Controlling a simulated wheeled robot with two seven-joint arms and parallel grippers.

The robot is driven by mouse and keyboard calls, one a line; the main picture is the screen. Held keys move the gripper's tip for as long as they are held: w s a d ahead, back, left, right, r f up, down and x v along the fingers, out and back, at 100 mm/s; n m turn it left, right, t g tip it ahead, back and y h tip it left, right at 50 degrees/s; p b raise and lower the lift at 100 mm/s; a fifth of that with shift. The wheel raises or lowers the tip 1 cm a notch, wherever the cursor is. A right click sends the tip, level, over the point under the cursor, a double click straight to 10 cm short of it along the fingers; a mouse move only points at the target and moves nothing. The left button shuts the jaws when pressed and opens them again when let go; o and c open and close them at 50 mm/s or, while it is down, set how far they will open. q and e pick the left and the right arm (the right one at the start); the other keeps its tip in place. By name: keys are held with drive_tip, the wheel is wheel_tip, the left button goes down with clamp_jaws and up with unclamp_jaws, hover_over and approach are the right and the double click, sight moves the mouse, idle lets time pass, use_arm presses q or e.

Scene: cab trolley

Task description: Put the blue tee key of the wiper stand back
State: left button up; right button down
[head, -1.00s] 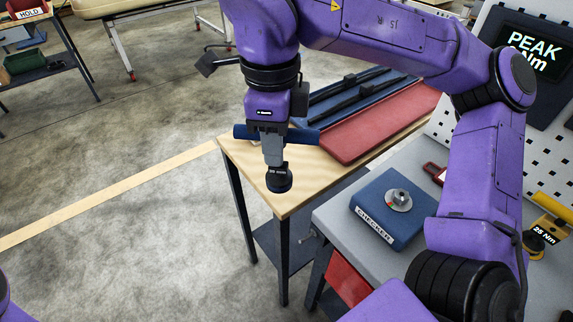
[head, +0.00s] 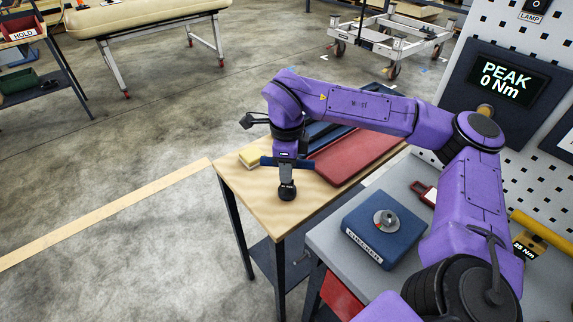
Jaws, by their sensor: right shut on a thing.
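My right gripper (head: 287,160) is shut on the blue tee key (head: 267,162), holding it by its crossbar. The key's shaft hangs down and ends in a black socket (head: 287,191) with a small white label. The socket is over the front part of the wooden table (head: 245,190); I cannot tell whether it touches the top. Behind the gripper, partly hidden by my arm, is a dark blue tray (head: 318,132), where black bars showed earlier. I cannot make out the key's holder. My left gripper is not in view.
The grey bench (head: 330,235) with a blue checker box (head: 372,228) stands nearer, at right. Open floor (head: 120,215) is at left.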

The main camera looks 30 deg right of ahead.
drive_tip(key=c, duration=0.9)
unclamp_jaws()
drive_tip(key=shift+f, duration=0.15)
wheel_tip(320, 180, up, 12)
drive_tip(key=shift+r, duration=0.1)
